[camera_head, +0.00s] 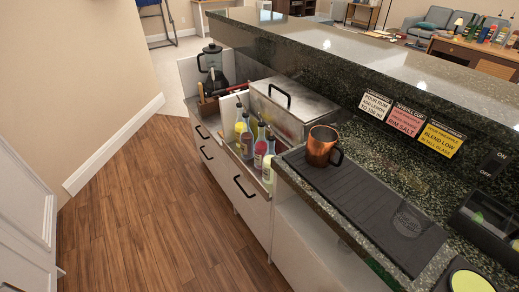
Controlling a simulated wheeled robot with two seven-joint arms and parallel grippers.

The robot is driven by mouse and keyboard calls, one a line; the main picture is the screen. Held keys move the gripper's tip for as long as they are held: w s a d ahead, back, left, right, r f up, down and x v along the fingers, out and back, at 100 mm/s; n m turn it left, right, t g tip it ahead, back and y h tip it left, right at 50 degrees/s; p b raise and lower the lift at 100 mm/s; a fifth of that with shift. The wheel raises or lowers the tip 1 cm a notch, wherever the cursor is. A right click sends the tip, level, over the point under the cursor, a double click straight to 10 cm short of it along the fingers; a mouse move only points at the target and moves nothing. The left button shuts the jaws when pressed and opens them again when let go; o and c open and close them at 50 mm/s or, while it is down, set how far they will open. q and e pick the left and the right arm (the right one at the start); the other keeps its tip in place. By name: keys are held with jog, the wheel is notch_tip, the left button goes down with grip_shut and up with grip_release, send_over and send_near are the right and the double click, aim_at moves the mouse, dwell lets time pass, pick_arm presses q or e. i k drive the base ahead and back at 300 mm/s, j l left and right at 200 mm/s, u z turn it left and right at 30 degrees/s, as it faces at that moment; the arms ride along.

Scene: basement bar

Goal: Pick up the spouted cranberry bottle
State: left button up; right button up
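Several spouted bottles stand upright in a row in the rail at the front of the bar's counter. One bottle with dark red or pink contents (260,151) looks like the cranberry bottle; its label is too small to read. Yellow bottles (246,139) stand behind it, and another pale yellow bottle (268,168) stands just in front of it. The bottles are close together and partly overlap. Neither of my grippers is in view.
A steel lidded bin (300,98) with a black handle is right of the bottles. A copper mug (321,146) and a clear glass (408,221) stand on the dark mat (362,205). A blender (212,66) is farther back. Wooden floor (150,215) at left is clear.

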aim_at(261, 149)
jog(key=i+j+z, duration=0.4)
jog(key=j, duration=0.25)
jog(key=i+j+z, duration=0.2)
jog(key=j, duration=0.15)
jog(key=j+z, duration=0.25)
jog(key=j, duration=0.1)
